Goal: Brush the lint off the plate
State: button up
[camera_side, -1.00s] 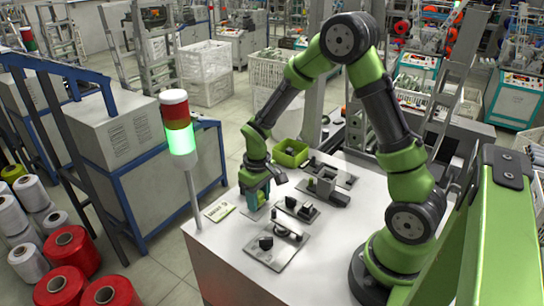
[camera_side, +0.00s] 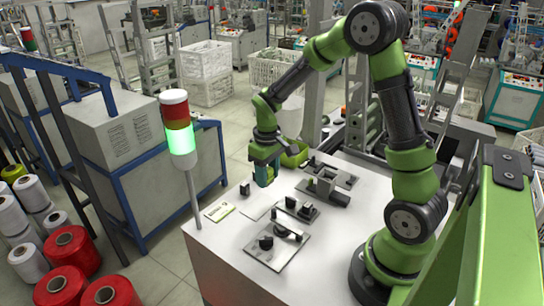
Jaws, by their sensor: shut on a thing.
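My gripper (camera_side: 264,176) is in the air above the back left part of the white table, in front of the green bin. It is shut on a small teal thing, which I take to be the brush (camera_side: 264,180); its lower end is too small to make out. A flat grey plate (camera_side: 254,213) lies on the table below and slightly left of my gripper, apart from it. Any lint on it is too small to see.
A yellow-green bin (camera_side: 294,155) stands behind my gripper. Several dark fixtures on grey bases stand to the right and front, among them a front fixture (camera_side: 276,246). A pale card (camera_side: 220,211) lies at the left edge, beside the signal light (camera_side: 178,130). A small dark block (camera_side: 245,188) stands near the back left edge.

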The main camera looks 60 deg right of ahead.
jog(key=shift+r, duration=1.25)
